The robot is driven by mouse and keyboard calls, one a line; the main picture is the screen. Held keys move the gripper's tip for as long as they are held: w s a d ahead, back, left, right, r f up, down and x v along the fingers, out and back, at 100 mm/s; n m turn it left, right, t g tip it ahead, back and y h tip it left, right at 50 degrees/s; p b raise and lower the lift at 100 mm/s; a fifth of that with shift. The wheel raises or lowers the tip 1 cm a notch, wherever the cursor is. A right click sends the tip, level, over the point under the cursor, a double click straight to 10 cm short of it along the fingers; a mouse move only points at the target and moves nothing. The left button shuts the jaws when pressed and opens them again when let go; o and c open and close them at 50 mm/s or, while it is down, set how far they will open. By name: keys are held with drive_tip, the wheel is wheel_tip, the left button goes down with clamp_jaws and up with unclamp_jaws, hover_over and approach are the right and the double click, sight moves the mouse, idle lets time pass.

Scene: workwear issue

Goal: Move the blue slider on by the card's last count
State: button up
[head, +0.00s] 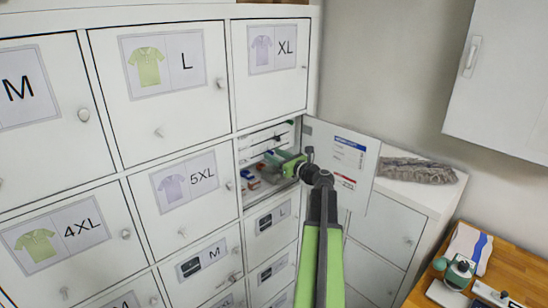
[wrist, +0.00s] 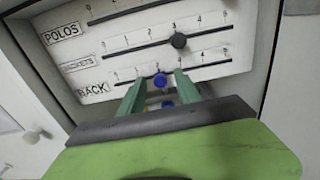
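The blue slider knob (wrist: 160,81) sits on the bottom track, labelled BACK, close to the 2 mark. My gripper (wrist: 159,80) is open, with one green finger on each side of the knob and a visible gap on both sides. In the head view my gripper (head: 291,164) reaches into the open locker. A dark knob (wrist: 179,40) sits near 3 on the middle track. A white printed card (head: 348,160) hangs on the open locker door; its writing is too small to read.
The open door (head: 369,178) stands right of my arm. Small coloured items (head: 250,178) lie on the locker floor. Closed lockers with knobs surround the opening. A grey duster (head: 418,170) lies on the cabinet at right. A wooden bench (head: 420,293) stands lower right.

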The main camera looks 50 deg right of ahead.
clamp_jaws()
idle(1.4)
